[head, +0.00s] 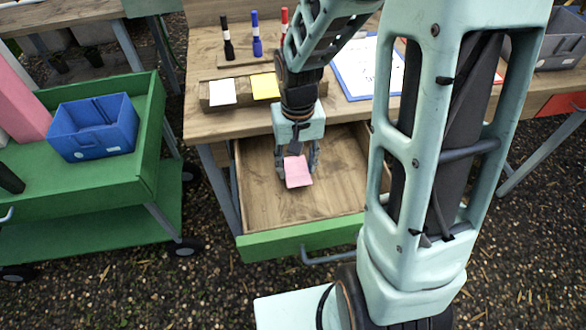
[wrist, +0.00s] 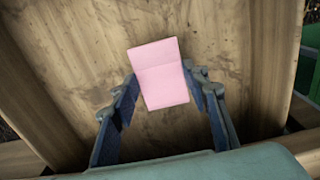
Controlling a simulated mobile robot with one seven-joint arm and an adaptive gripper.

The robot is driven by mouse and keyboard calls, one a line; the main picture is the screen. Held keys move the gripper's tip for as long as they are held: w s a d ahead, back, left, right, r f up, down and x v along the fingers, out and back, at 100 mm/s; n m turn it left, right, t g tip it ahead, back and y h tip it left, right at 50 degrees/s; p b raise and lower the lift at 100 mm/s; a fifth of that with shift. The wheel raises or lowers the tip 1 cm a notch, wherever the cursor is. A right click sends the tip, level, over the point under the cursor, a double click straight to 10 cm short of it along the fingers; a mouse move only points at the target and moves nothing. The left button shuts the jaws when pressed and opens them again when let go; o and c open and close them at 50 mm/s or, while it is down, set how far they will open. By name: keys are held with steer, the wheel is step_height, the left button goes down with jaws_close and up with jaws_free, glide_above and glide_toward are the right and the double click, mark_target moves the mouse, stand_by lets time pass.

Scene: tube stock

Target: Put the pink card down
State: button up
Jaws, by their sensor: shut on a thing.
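The pink card (head: 298,173) is between the fingertips of my gripper (head: 297,168), which is shut on it. In the wrist view the card (wrist: 161,78) shows as a pale pink rectangle with a faint crease across it, slightly tilted, with a blue-grey finger on each side. The gripper points down into the open wooden drawer (head: 340,196), which has a green front (head: 290,240). The card is over the drawer floor. I cannot tell whether it touches the floor.
On the desk above the drawer, a white card (head: 222,92) and a yellow card (head: 265,86) stand in a wooden holder (head: 241,101). Several markers (head: 257,34) stand behind. A clipboard (head: 367,68) lies to the right. A green cart (head: 90,196) with a blue bin (head: 93,128) is at left.

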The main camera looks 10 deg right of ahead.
mark_target(297, 172)
steer(key=shift+f+b, duration=0.6)
steer(key=shift+f, duration=0.65)
steer(key=shift+s, duration=0.1)
steer(key=shift+f, duration=0.25)
steer(key=o, duration=0.7)
steer(key=shift+o, duration=0.2)
steer(key=shift+r, duration=0.1)
steer(key=shift+r, duration=0.1)
step_height(297, 172, up, 12)
steer(key=p, duration=0.2)
steer(key=shift+p, duration=0.35)
